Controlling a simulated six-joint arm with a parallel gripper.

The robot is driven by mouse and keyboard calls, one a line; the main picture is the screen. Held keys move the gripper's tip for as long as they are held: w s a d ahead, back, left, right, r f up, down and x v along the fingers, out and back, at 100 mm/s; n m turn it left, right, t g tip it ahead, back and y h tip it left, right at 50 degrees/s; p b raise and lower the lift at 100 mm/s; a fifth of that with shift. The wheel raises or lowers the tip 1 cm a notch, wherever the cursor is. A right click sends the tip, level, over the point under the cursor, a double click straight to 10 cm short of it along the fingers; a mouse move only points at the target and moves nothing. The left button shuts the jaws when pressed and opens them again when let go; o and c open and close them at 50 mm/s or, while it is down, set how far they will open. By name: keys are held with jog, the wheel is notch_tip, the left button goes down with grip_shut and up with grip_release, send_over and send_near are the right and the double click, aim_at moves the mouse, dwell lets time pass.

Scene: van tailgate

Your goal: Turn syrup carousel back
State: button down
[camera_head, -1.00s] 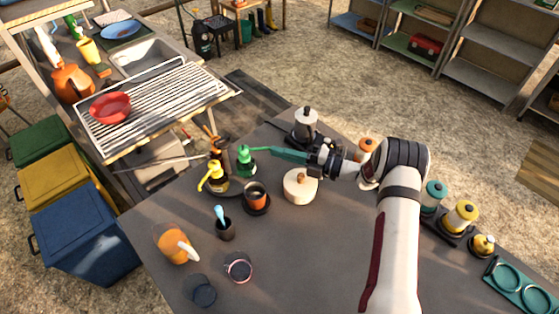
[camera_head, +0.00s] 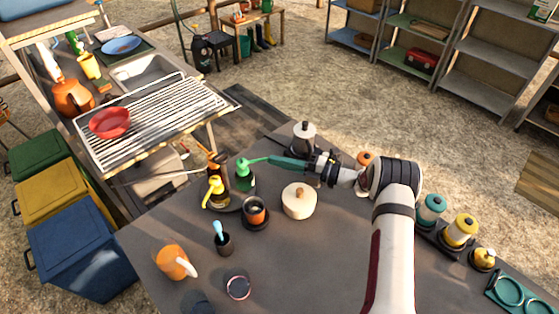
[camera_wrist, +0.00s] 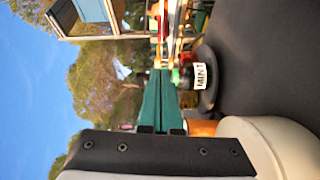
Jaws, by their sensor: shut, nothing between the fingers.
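The syrup carousel, a dark round stand (camera_head: 232,203), is on the dark tabletop, left of my gripper. It bears a green pump bottle (camera_head: 245,178), a yellow pump bottle (camera_head: 214,193) and an amber bottle (camera_head: 219,172) partly behind them. The green pump's spout points right, towards my gripper. My gripper (camera_head: 270,160) has teal fingers, shut and empty, with the tips at the spout's end; I cannot tell whether they touch. In the wrist view the closed fingers (camera_wrist: 160,76) reach towards the bottle labelled MINT (camera_wrist: 199,76), on the dark carousel base (camera_wrist: 210,92).
A cream lidded pot (camera_head: 299,202) stands just below my gripper and a moka pot (camera_head: 303,140) just above it.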

jog(key=s+d, duration=0.3)
jog(key=shift+d+r, duration=0.2)
jog(key=w+d, duration=0.2)
jog(key=d, duration=0.6)
jog(key=s+a+r+n+g+h, duration=0.3)
jog(key=s+a+r+n+g, duration=0.1)
jog(key=s+r+n, duration=0.4)
jog(key=s+a+r+n+g+h, duration=0.35)
jog(key=s+a+r+n, duration=0.2)
jog(key=s+n, duration=0.4)
jog(key=s+d+n+t+h, duration=0.1)
jog(key=s+d+n+h, duration=0.2)
jog(key=s+n, duration=0.6)
jog(key=s+d+n+h, duration=0.3)
jog(key=s+n+h, duration=0.2)
jog(key=s+n, duration=0.4)
jog(key=s, duration=0.3)
jog(key=shift+s+f+t+h, duration=0.2)
jog(key=shift+f+t+h, duration=0.1)
jog(key=shift+t+h, duration=0.05)
